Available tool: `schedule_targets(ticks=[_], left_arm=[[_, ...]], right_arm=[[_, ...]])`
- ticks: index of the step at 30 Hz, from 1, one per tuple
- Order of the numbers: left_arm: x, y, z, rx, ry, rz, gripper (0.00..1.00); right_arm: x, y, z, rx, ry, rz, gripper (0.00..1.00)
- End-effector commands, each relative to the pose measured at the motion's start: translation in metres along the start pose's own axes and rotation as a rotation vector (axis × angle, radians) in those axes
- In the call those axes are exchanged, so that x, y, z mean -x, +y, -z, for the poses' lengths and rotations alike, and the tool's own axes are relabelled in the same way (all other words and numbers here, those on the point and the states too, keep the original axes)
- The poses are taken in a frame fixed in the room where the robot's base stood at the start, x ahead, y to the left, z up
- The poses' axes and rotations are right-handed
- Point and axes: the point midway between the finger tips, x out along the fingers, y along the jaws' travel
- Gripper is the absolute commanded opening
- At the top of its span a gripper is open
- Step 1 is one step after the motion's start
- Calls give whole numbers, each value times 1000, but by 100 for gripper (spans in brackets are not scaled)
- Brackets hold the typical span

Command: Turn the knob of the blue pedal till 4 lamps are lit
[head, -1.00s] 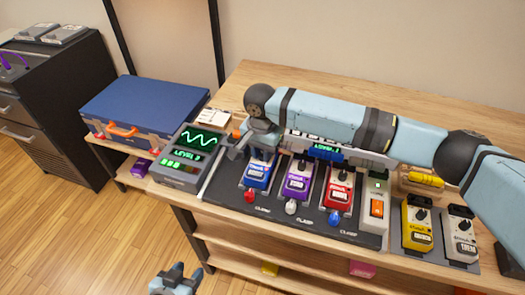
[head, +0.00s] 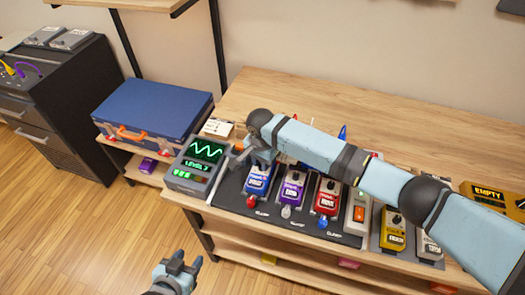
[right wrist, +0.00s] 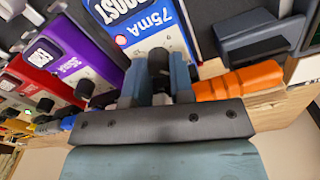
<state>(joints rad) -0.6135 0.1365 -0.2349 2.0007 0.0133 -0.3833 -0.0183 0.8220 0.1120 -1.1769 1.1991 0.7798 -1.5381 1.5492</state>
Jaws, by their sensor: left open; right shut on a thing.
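The blue pedal (head: 257,182) stands at the left end of the black pedal board, partly covered by my right arm. My right gripper (head: 262,150) is at its rear end. In the right wrist view the gripper (right wrist: 158,78) is shut on the dark knob (right wrist: 159,60) of the blue pedal (right wrist: 140,22); the fingers hide most of the knob. The meter (head: 196,165) left of the board shows a green wave, a level reading and a row of green lamps, too small to count surely. My left gripper (head: 180,264) is open and empty, low in front of the bench.
Purple (head: 292,190) and red (head: 327,197) pedals stand close to the right of the blue one. An orange plug (right wrist: 240,82) lies beside my right gripper. A blue case (head: 152,112) is at the left. The floor in front is clear.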

Motion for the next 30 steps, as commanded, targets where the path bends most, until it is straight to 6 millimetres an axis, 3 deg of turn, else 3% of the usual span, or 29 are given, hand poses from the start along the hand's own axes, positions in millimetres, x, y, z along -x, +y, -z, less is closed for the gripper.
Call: schedule_targets(ticks=[1,10,24,25,27,28,30], left_arm=[[11,0,15,-3,-1,1,48],[34,-3,46,-8,-4,10,48],[37,-5,49,-6,-2,16,48],[37,-5,49,-5,-3,16,48],[37,-4,49,-4,-3,15,48],[37,-4,49,-4,-3,15,48],[37,-4,49,-4,-3,14,48]], right_arm=[[12,-3,-4,-15,-5,9,0],[5,0,-6,-170,-12,-1,0],[-5,3,-7,-241,-14,-10,0],[-5,3,-7,-240,-14,-10,26],[-5,4,-7,-240,-14,-11,42],[-5,4,-7,-241,-14,-11,48],[-4,4,-6,-241,-13,-10,48]])
